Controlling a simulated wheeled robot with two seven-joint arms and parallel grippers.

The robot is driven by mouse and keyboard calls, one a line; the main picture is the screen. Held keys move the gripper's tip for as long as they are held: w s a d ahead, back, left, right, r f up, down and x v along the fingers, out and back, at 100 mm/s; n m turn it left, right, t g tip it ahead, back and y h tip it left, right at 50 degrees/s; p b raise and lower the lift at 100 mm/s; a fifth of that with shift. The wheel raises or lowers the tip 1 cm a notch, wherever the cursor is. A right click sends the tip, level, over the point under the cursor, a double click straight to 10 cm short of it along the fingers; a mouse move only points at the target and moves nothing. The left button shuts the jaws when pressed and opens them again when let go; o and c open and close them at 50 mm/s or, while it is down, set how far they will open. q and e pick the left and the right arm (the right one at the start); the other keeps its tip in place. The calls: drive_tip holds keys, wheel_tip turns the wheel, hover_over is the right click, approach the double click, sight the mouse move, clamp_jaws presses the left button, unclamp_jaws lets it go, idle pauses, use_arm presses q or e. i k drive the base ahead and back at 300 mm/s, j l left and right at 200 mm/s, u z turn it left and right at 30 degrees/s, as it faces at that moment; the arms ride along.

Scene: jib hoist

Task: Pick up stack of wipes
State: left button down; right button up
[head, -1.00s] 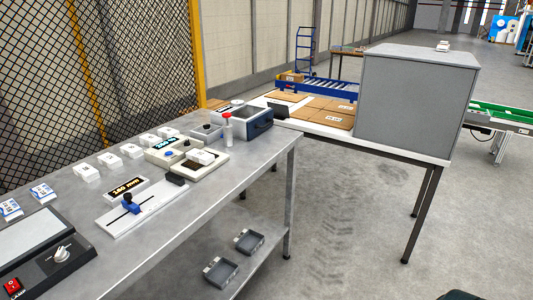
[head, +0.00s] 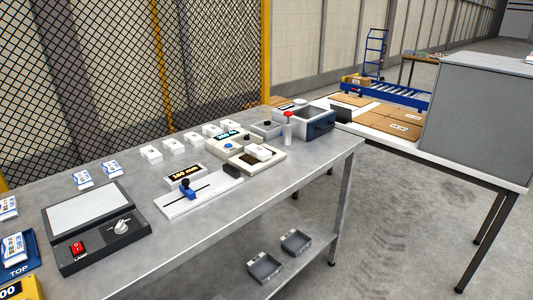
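Small white-and-blue packets, which look like the wipes, lie at the left of the steel bench. One packet (head: 82,179) and another packet (head: 112,169) lie apart behind the lamp box. A third packet (head: 8,207) is partly cut off at the left edge. A further packet or pile (head: 14,247) sits on a blue mat marked TOP (head: 32,272); I cannot tell how many layers it has. Neither of my grippers is in view.
The steel bench (head: 150,265) carries a lamp box (head: 98,226), a slide gauge (head: 200,196), several white blocks (head: 172,146) and a blue-grey bin (head: 305,121). Two grey trays (head: 264,268) sit on the lower shelf. A large grey box (head: 475,110) stands on the right table.

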sight(261, 152)
drive_tip(key=i+l, duration=0.15)
drive_tip(key=l, duration=0.3)
drive_tip(key=i+l+u, duration=0.1)
drive_tip(key=l, duration=0.4)
drive_tip(key=i+l, duration=0.2)
drive_tip(key=l, duration=0.25)
drive_tip(key=i+l+u, duration=0.15)
drive_tip(key=l, duration=0.35)
drive_tip(key=i+l, duration=0.1)
drive_tip(key=l, duration=0.4)
